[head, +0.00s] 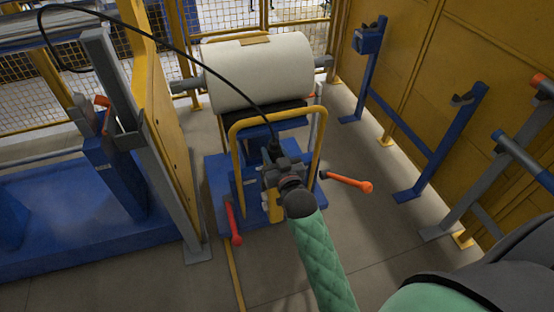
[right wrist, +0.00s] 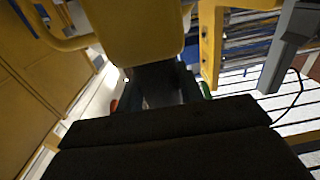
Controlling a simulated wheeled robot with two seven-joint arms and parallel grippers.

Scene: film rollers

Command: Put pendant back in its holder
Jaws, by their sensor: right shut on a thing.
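The pendant (head: 274,208) is a yellow and dark control box hanging on a black cable. It is in front of the yellow tubular handle of the blue roller cart. My right gripper (head: 276,178) is shut on it, and my wrist and green sleeve hide part of it. In the right wrist view a large yellow body (right wrist: 135,35), seemingly the pendant, fills the top centre, beyond my dark gripper. The fingertips are hard to make out there. I cannot tell which fixture is the pendant's holder. My left gripper is not in view.
The blue cart (head: 217,180) carries a large white roll (head: 262,75), with orange-red levers (head: 347,182) at its front. A yellow post and grey upright (head: 165,150) stand left. Blue hooked stands (head: 440,150) line the yellow wall.

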